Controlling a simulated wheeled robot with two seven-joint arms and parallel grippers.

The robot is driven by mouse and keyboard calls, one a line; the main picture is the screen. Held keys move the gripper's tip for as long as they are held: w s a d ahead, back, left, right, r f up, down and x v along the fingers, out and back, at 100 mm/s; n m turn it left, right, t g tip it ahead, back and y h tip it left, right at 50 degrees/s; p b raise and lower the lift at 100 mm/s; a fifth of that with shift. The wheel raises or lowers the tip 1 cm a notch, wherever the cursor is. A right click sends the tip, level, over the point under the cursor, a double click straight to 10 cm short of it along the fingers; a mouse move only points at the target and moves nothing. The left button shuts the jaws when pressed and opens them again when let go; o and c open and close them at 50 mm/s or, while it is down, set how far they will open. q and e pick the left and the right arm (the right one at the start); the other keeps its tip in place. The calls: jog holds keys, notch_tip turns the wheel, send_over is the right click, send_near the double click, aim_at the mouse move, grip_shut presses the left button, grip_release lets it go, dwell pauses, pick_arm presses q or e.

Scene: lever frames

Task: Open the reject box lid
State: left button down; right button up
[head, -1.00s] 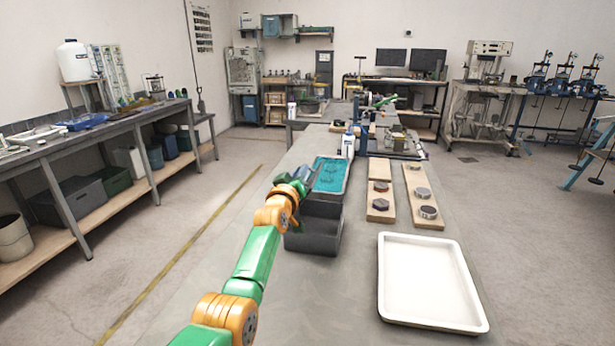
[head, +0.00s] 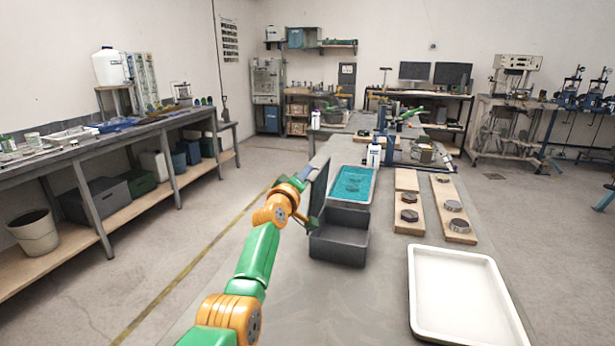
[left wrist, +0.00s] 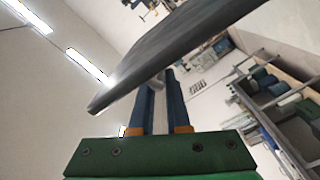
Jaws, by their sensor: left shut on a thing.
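The reject box (head: 338,246) is a dark grey open box on the near table, and I see into its empty-looking inside. Its lid (head: 320,188) is a flat dark panel standing nearly upright along the box's left side. My left gripper (head: 303,180) is at the lid's left face and is shut on the lid; its fingertips are partly hidden in the head view. In the left wrist view the lid (left wrist: 175,50) crosses in front of the blue fingers (left wrist: 160,105) as a grey slab. My right gripper is out of view.
Two wooden boards (head: 409,221) with dark and metal discs lie to the right. An empty white tray (head: 465,300) is at front right. The table in front of the box is clear.

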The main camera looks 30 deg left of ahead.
aim_at(312, 192)
pick_arm(q)
jog(key=shift+d+f, duration=0.15)
jog(key=shift+f, duration=0.55)
jog(key=c, duration=0.9)
grip_release()
jog(key=shift+c, duration=0.2)
jog(key=shift+r, duration=0.3)
jog(key=shift+s+d+r+p, duration=0.1)
jog(key=shift+s+d+p, duration=0.05)
jog(key=shift+s+p, duration=0.45)
jog(key=shift+v, duration=2.85)
